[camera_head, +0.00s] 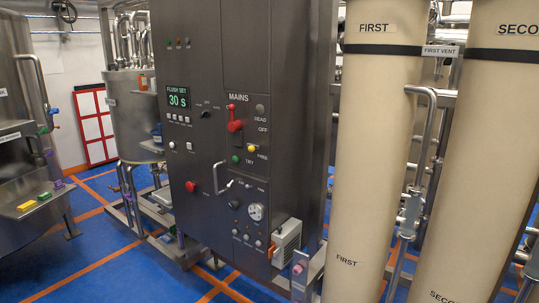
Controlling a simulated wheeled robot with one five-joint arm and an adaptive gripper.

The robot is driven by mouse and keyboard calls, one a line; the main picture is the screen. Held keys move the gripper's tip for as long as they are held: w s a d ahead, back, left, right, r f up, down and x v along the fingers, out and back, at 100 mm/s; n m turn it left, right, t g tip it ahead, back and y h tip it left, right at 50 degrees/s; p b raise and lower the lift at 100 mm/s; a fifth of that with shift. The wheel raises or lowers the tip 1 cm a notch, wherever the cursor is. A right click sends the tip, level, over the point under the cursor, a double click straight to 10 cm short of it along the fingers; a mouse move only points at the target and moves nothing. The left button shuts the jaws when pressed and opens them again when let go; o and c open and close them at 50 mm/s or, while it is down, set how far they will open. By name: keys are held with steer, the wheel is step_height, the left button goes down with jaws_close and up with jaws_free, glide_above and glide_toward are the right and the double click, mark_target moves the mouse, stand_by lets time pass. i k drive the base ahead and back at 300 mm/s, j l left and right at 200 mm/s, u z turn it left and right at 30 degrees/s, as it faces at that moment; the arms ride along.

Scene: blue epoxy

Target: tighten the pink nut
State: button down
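A small pink round piece (298,268) shows at the bottom, on a grey metal fitting (299,285) just left of the column marked FIRST. It may be the pink nut, but it is too small to tell its shape or how tight it sits. My gripper is not in view, so I cannot see what it holds or where it is relative to the pink piece.
A steel control cabinet (215,60) with a red MAINS lever (235,125) stands in the middle. Tall cream columns marked FIRST (372,150) and SECOND (480,160) stand at the right. Steel tanks stand at the left. Blue floor (130,270) is open at the lower left.

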mark_target(296, 271)
steer(key=i+j+z, duration=0.5)
steer(key=j, duration=0.35)
steer(key=i+j+z, duration=0.35)
steer(key=j, duration=0.35)
steer(key=i+j+z, duration=0.2)
steer(key=j, duration=0.2)
steer(key=i+j+z, duration=0.15)
steer(key=j, duration=0.25)
steer(key=k, duration=0.35)
